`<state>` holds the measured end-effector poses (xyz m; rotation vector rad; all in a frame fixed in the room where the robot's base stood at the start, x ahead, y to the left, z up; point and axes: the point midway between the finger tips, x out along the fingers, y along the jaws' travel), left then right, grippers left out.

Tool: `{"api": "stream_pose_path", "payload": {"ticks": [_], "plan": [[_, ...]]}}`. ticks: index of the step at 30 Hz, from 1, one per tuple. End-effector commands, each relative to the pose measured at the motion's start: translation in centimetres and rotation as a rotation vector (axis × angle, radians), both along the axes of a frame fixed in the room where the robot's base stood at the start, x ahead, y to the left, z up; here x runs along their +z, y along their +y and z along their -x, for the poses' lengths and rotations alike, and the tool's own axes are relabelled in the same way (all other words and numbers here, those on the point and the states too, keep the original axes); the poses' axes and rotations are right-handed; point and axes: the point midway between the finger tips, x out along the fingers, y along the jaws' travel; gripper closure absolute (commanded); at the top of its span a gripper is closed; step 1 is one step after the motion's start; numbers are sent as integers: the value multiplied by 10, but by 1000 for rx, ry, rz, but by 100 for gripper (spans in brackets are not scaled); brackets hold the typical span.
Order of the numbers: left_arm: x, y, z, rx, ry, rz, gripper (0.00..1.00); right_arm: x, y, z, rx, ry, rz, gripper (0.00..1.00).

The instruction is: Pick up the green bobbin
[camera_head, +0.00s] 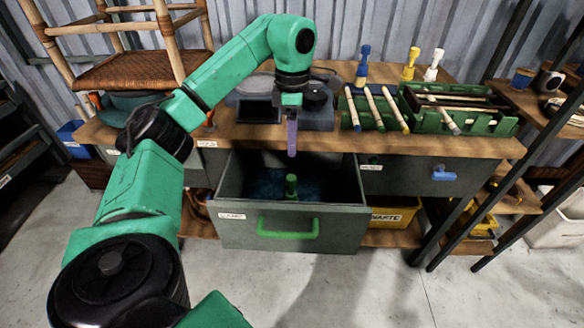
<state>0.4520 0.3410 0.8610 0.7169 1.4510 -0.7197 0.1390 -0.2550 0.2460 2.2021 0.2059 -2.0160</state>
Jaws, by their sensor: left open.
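The green bobbin (291,187) stands upright inside the open drawer (230,190), near the middle of its width. My left gripper (291,150) points down above the drawer, over the bobbin and apart from it. Its purple fingers look edge-on, so the gap between them is hard to see; it is open and nothing shows in it. The drawer floor is dark and partly shadowed. My right gripper is not in view.
The drawer's green handle (287,230) faces me. On the wooden bench (470,146) stand blue (362,68), yellow (410,65) and white (433,66) bobbins, green racks with sticks (458,110), and a rattan stool (140,70). The closed drawer (410,178) is at right.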

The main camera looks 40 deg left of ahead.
Motion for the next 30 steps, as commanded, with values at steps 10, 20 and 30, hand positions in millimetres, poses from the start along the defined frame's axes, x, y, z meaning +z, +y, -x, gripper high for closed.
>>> {"api": "stream_pose_path", "payload": {"ticks": [10,20,30], "plan": [[-73,0,1,0,3,0,29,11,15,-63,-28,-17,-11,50],[-125,0,6,-1,3,1,29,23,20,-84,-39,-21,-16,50],[-133,0,5,-1,-1,2,48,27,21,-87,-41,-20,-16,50]]}}
